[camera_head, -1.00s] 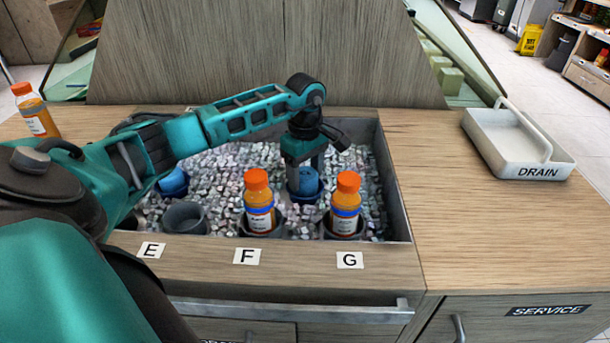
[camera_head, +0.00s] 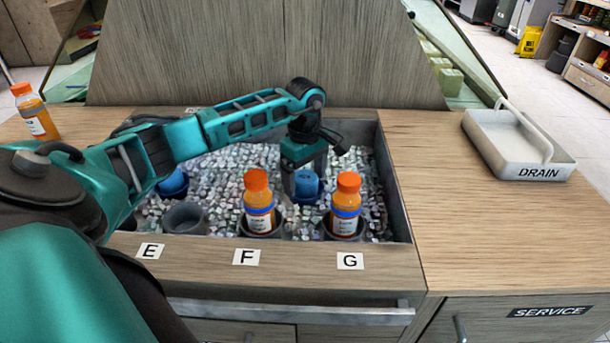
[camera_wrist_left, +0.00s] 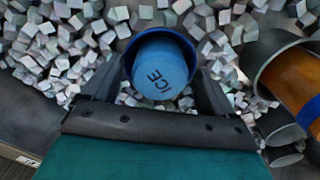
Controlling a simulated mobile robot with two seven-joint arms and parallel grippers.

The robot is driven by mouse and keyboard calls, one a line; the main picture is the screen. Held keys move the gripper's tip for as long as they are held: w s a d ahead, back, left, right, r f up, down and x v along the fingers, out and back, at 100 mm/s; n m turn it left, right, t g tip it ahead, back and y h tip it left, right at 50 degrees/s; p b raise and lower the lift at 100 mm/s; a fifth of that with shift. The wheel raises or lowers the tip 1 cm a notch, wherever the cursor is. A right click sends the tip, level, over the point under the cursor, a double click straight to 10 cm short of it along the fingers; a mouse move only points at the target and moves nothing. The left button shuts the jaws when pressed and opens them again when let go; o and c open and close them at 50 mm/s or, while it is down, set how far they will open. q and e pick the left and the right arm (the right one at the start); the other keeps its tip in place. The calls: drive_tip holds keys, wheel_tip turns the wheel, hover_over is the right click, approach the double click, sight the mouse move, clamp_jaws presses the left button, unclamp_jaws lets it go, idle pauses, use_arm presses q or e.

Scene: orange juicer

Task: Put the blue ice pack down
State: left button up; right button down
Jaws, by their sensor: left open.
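The blue ice pack (camera_head: 307,185) is a short cylinder in the ice bin, behind and between the two orange bottles. In the left wrist view the ice pack (camera_wrist_left: 161,68), marked "ICE", sits inside a dark blue round holder (camera_wrist_left: 137,46). My left gripper (camera_head: 306,178) is over it, with its fingers open on either side of the pack and holder (camera_wrist_left: 160,98). I cannot tell whether a finger touches the pack. My right gripper is not in view.
Juice bottles stand in cups at F (camera_head: 259,205) and G (camera_head: 346,207). An empty grey cup (camera_head: 185,218) is at E. Another blue pack (camera_head: 173,183) lies behind it. Ice cubes fill the bin. The DRAIN tray (camera_head: 515,145) is on the right counter, which is otherwise clear.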

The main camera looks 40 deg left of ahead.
sight(305, 177)
use_arm(q)
drive_tip(key=shift+r, duration=0.25)
wheel_tip(305, 177, up, 12)
drive_tip(key=p, duration=0.3)
drive_tip(key=shift+p, duration=0.35)
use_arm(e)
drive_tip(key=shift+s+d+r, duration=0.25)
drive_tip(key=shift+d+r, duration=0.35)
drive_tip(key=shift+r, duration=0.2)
use_arm(q)
drive_tip(key=shift+r, duration=0.1)
